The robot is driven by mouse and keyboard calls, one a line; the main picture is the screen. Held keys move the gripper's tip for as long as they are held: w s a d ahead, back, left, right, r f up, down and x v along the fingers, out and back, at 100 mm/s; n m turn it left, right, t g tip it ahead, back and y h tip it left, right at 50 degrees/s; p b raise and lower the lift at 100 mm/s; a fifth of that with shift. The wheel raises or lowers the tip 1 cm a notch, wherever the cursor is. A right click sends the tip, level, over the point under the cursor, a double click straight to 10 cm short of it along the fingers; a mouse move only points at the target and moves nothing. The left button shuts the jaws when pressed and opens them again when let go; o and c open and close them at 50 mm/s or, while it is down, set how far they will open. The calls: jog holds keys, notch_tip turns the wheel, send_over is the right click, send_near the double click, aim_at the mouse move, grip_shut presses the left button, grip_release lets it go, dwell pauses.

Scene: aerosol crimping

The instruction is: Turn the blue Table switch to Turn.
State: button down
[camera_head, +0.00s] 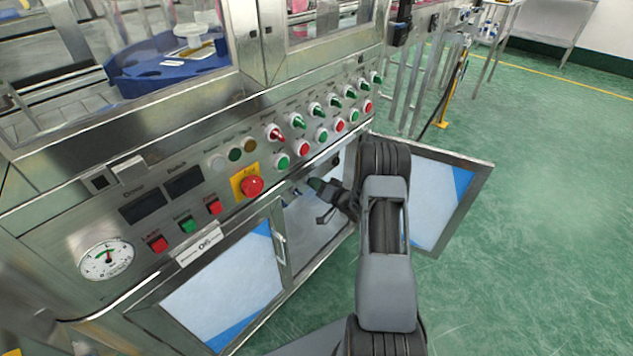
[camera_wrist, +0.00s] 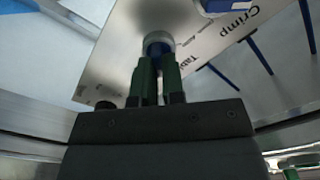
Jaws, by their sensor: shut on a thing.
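In the wrist view, a blue switch knob (camera_wrist: 158,48) with a grey ring sits on a metal plate (camera_wrist: 112,62) beside partly hidden lettering that begins "Tabl". My gripper (camera_wrist: 157,66) has its green fingers shut on this knob. The fingers cover much of the knob, so I cannot tell which position it points to. In the head view, my gripper (camera_head: 318,187) reaches into the open lower cabinet of the machine, and the Table switch cannot be made out there.
Another blue knob (camera_wrist: 222,5) sits close by at the "Crimp" label. One cabinet door (camera_head: 443,200) stands open to the right of my arm. The front panel (camera_head: 215,178) above carries a red emergency button (camera_head: 252,186) and several switches. Green floor is clear at right.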

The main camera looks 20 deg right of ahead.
jog(key=shift+a+f+m, duration=0.1)
jog(key=shift+f+m, duration=0.05)
jog(key=shift+m, duration=0.35)
jog(key=c, duration=1.2)
grip_release()
jog(key=shift+s, duration=0.1)
jog(key=shift+p+v, duration=1.55)
jog(key=shift+v, duration=5.3)
